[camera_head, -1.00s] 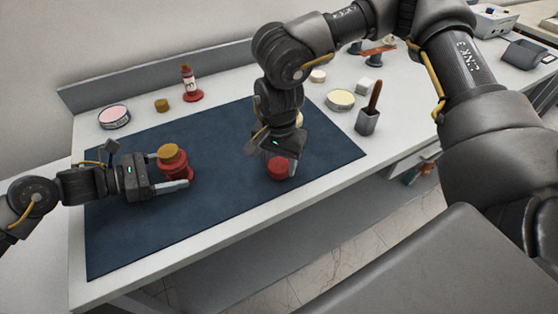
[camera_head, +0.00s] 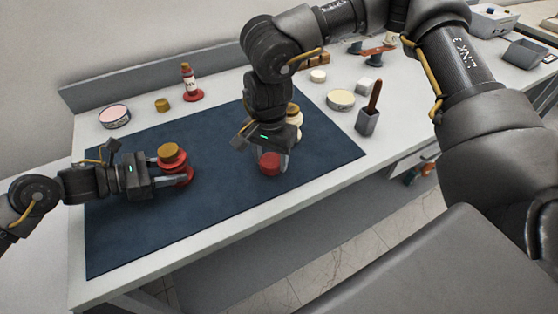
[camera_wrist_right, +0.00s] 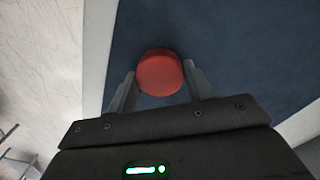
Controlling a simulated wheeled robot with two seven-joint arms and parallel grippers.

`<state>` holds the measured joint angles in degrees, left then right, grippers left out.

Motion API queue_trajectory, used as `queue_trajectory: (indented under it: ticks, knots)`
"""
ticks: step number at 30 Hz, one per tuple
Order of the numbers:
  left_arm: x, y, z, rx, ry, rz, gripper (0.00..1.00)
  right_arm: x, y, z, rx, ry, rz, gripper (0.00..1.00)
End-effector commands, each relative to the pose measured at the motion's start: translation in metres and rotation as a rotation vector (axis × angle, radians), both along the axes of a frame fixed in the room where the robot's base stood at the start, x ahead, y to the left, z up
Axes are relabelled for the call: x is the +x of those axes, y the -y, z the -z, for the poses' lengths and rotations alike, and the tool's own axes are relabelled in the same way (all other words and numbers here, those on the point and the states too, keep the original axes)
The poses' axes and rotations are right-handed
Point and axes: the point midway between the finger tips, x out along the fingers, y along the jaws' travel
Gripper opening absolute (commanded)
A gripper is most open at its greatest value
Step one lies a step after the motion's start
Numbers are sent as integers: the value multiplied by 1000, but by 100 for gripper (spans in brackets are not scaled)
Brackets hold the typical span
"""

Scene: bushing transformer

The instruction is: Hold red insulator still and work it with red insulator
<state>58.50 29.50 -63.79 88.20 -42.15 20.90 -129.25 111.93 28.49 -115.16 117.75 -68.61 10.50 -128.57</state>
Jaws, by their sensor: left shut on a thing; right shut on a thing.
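A red insulator (camera_head: 172,162) with a brass-coloured top stands on the blue mat (camera_head: 140,235) at the left. My left gripper (camera_head: 180,180) is shut on it from the left side. A second red insulator (camera_head: 269,162) is under my right gripper (camera_head: 271,168), which comes down from above and is shut on it. In the right wrist view this red insulator (camera_wrist_right: 159,73) shows as a round red face between the two fingers. The right gripper's body hides part of it in the head view, and I cannot tell whether it touches the mat.
A bottle on a red base (camera_head: 191,85), a brass piece (camera_head: 162,104) and a pink-topped round tin (camera_head: 114,116) stand behind the mat. A cream tin (camera_head: 340,99) and a grey holder with a brown handle (camera_head: 368,120) stand to the right. The mat's front is clear.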

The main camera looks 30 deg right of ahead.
Motion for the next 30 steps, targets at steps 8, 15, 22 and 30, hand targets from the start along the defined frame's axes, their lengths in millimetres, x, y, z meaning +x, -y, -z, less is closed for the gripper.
queue_trajectory:
  ticks: [8, 15, 22, 30]
  knots:
    - [0, 1, 0, -1, 1, 0, 32, 63, -89, -60, -1, 10, 224, 30]
    - [0, 0, 0, 0, 0, 0, 32, 88, -166, -112, -1, 7, 382, 30]
    - [0, 0, 0, 0, 0, 0, 32, 93, -203, -136, -1, 2, 444, 30]
    - [0, 0, 0, 0, 0, 0, 32, 93, -207, -137, 0, 0, 451, 30]
